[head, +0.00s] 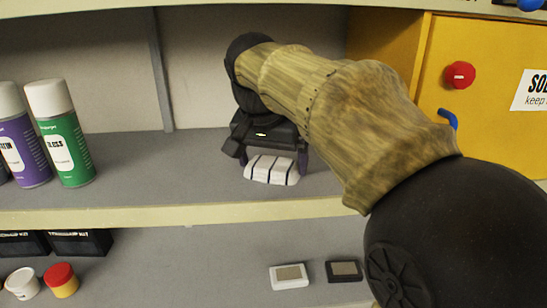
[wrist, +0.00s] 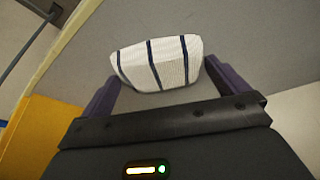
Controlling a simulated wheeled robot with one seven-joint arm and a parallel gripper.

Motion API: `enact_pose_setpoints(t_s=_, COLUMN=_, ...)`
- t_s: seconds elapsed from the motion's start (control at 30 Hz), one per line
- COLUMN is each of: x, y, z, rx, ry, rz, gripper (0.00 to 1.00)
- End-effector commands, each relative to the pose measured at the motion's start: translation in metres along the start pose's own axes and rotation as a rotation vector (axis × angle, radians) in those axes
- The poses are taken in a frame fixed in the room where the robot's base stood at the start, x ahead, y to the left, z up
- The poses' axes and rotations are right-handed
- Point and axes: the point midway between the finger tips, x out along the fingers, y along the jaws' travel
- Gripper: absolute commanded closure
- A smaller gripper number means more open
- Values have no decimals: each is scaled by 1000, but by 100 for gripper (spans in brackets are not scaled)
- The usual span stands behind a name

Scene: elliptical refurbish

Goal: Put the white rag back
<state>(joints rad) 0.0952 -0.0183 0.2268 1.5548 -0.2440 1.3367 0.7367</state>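The white rag (head: 270,169) is a folded bundle with dark stripes. In the head view it appears at the shelf surface below my gripper (head: 272,166). The rag also shows in the wrist view (wrist: 165,62), at the tips of the purple fingers. My gripper (wrist: 162,72) points down toward the shelf, with its fingers wide apart, one at each side of the rag. The rag spans nearly the whole gap between them. I cannot tell whether the fingers press on it or whether it rests on the shelf.
Purple (head: 27,140) and green (head: 62,140) spray cans stand left on the upper shelf (head: 160,185). A yellow cabinet (head: 495,120) with a red knob (head: 460,75) is at right. Small boxes (head: 289,276) and jars (head: 61,280) sit below. The shelf between cans and gripper is clear.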

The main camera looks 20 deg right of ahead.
Motion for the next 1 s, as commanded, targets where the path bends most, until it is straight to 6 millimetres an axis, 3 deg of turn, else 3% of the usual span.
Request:
enact_pose_setpoints(t_s=0.47, x=-10, y=3, z=-2, rx=9, ry=2, rz=1, gripper=0)
enact_pose_setpoints(t_s=1.0, x=-46, y=-1, z=96, rx=4, ry=2, rz=1, gripper=0)
